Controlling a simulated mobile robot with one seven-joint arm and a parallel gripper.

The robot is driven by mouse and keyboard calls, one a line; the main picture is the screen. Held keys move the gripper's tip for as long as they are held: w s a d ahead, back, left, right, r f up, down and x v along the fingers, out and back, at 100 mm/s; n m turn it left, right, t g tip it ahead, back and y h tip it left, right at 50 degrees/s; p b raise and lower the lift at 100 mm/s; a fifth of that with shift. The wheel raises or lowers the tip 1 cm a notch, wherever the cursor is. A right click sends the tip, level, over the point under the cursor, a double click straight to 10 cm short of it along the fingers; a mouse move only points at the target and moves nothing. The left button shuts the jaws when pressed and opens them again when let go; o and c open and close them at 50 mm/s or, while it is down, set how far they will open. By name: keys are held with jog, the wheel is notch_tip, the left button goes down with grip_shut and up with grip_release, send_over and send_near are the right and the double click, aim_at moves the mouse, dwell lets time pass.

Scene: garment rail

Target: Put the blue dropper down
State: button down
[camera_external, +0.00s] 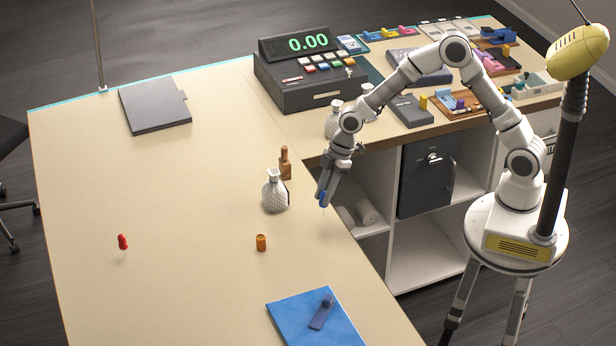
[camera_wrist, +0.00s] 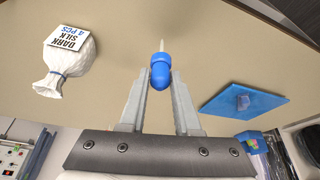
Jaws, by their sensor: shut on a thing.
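My gripper (camera_external: 326,190) is shut on the blue dropper (camera_external: 322,200), near the right edge of the pale table (camera_external: 180,200) in the external view. In the wrist view the blue bulb of the dropper (camera_wrist: 161,70) sits between the two fingertips (camera_wrist: 160,84), and its thin pale tip points away from my gripper. The tip seems close to the tabletop, but I cannot tell whether it touches. A red dropper (camera_external: 122,241) is on the left of the table.
A white sack (camera_external: 275,192) and a brown bottle (camera_external: 285,165) stand left of my gripper. An orange pot (camera_external: 261,243) and a blue mat (camera_external: 290,310) bearing a dark blue object (camera_external: 322,312) are nearer the front. A cash register (camera_external: 300,95) stands behind. The table's middle left is clear.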

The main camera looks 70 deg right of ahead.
jog(key=shift+w+a+f, duration=0.15)
jog(key=shift+a+f, duration=0.2)
jog(key=shift+a, duration=0.25)
notch_tip(320, 180, down, 4)
jog(key=shift+r+p, duration=0.15)
jog(key=shift+p, duration=0.3)
jog(key=shift+f+b, duration=0.35)
jog(key=shift+f, duration=0.1)
jog(key=c, duration=0.6)
grip_release()
jog(key=shift+r, duration=0.15)
jog(key=shift+r, duration=0.1)
jog(key=shift+r+p, duration=0.2)
jog(key=shift+p, duration=0.2)
jog(key=b+v, duration=0.1)
jog(key=v, duration=1)
jog(key=shift+d+r, duration=0.15)
jog(key=shift+r, duration=0.15)
